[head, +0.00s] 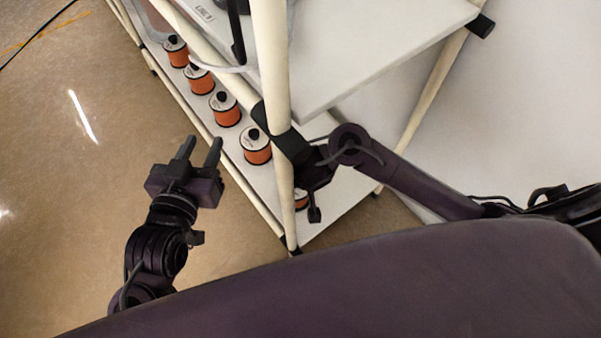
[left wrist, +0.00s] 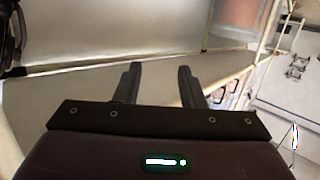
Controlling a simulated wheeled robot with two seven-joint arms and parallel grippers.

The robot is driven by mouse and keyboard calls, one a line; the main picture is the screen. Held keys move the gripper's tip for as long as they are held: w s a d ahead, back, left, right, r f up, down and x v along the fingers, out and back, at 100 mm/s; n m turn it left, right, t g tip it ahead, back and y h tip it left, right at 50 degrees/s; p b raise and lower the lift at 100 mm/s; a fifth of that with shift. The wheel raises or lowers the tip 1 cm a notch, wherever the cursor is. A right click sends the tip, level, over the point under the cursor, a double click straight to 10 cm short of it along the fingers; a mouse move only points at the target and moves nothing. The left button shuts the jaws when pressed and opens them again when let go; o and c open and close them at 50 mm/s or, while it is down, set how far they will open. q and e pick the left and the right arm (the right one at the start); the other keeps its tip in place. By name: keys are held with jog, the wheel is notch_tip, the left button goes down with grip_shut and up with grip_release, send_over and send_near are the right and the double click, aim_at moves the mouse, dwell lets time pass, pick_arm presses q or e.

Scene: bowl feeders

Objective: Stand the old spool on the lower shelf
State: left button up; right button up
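Several orange spools with white tops and black centres stand upright in a row on the white lower shelf (head: 262,183). They are a far spool (head: 177,52), then others (head: 200,80), (head: 225,110) and a nearer spool (head: 257,152). Another spool (head: 301,203) shows partly near the shelf's near corner, behind the post and my right gripper. I cannot tell which is the old one. My left gripper (head: 202,142) is open and empty, left of the shelf edge; its spread fingers also show in the left wrist view (left wrist: 157,75). My right gripper (head: 314,195) is at the near post; its fingers are unclear.
A cream post (head: 271,60) rises beside the spools, with a black joint. The upper shelf (head: 370,40) overhangs the lower one at the right. Cream rails edge the rack. Open floor (head: 70,180) lies to the left, with cables (head: 40,35) at the far left.

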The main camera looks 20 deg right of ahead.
pick_arm(q)
jog(key=shift+s+a+f+g, duration=0.15)
jog(key=shift+f+g, duration=0.1)
jog(key=shift+f, duration=0.25)
jog(key=shift+s+d+f+g, duration=0.1)
jog(key=shift+s+f+g, duration=0.15)
jog(key=shift+f, duration=0.25)
jog(key=shift+s+a+f+g, duration=0.1)
jog(key=shift+f+g, duration=0.2)
jog(key=shift+f, duration=0.2)
